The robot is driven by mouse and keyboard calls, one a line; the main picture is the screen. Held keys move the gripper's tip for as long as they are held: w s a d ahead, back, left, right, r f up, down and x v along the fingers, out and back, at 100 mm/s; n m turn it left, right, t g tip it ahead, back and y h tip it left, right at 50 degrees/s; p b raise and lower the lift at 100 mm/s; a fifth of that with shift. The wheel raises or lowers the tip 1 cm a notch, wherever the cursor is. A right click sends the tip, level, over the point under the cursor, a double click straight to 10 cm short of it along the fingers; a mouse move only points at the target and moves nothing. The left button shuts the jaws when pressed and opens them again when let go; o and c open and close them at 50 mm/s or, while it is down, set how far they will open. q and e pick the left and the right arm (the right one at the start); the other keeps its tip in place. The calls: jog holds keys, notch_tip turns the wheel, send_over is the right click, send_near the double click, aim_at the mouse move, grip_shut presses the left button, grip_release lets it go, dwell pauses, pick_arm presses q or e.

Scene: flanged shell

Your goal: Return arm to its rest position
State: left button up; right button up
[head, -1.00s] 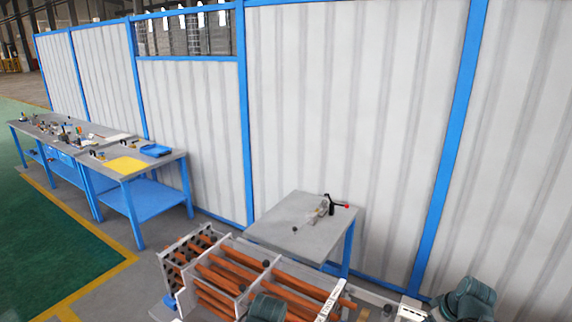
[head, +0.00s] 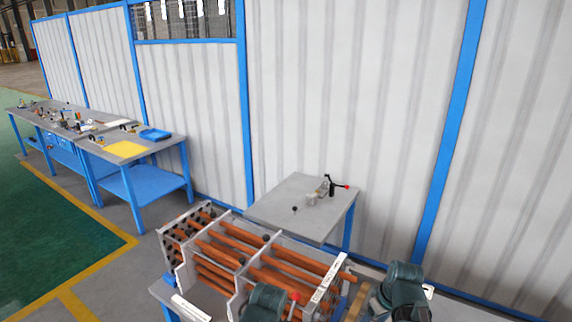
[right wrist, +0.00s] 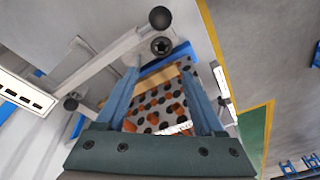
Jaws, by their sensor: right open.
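The tube assembly (head: 235,262) lies in the lower middle of the head view, with orange tubes running through pale upright plates. My right gripper (right wrist: 160,78) shows in the right wrist view with its two blue-grey fingers apart and nothing held between them. Beyond the fingers is a perforated end plate (right wrist: 158,108) with orange tube ends and dark holes. My right arm's dark green link (head: 403,288) is at the lower right of the head view. My left arm's link (head: 265,302) is at the bottom middle, in front of the assembly. My left gripper is not visible.
A grey side table (head: 285,208) with a toggle clamp (head: 328,188) stands behind the assembly. Workbenches (head: 130,150) with a yellow sheet and blue tray are at the left. A white panel wall (head: 350,90) closes the back. Green floor (head: 50,220) is open at the left.

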jog(key=s+a+f+g+h+b, duration=0.1)
jog(key=s+a+f+b, duration=0.3)
jog(key=a, duration=0.5)
jog(key=s+a+f+g+h+b, duration=0.1)
jog(key=s+a+f+b, duration=0.4)
jog(key=a, duration=0.3)
jog(key=shift+s+a+f+h, duration=0.4)
jog(key=shift+s+f, duration=0.05)
jog(key=shift+f, duration=0.35)
jog(key=shift+c, duration=0.3)
